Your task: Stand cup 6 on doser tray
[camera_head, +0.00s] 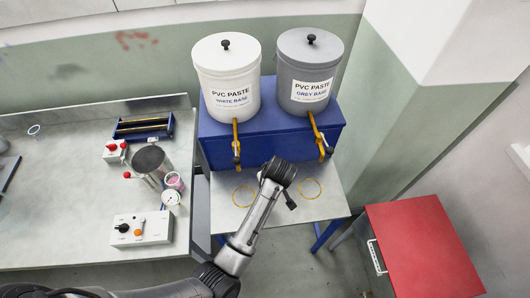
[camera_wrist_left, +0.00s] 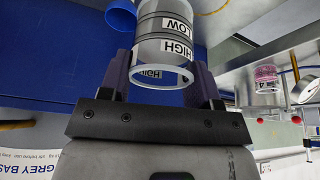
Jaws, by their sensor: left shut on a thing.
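My left gripper (camera_head: 289,188) is at the end of the arm reaching in over the doser tray (camera_head: 225,217), between the two yellow rings on it. In the left wrist view the left gripper (camera_wrist_left: 165,88) is shut on a clear cup (camera_wrist_left: 166,45) with dark bands and HIGH and LOW labels. That I take to be cup 6, though no number is readable. In the head view the cup is hidden behind the gripper and wrist. Whether it touches the tray cannot be seen. My right gripper is in neither view.
A white paste drum (camera_head: 227,80) and a grey paste drum (camera_head: 310,72) stand on a blue cabinet (camera_head: 270,145), with yellow taps above the tray. The bench at left holds a control box (camera_head: 141,229), a pink-filled cup (camera_head: 174,180) and a gauge (camera_head: 171,198). A red cabinet (camera_head: 425,245) stands at right.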

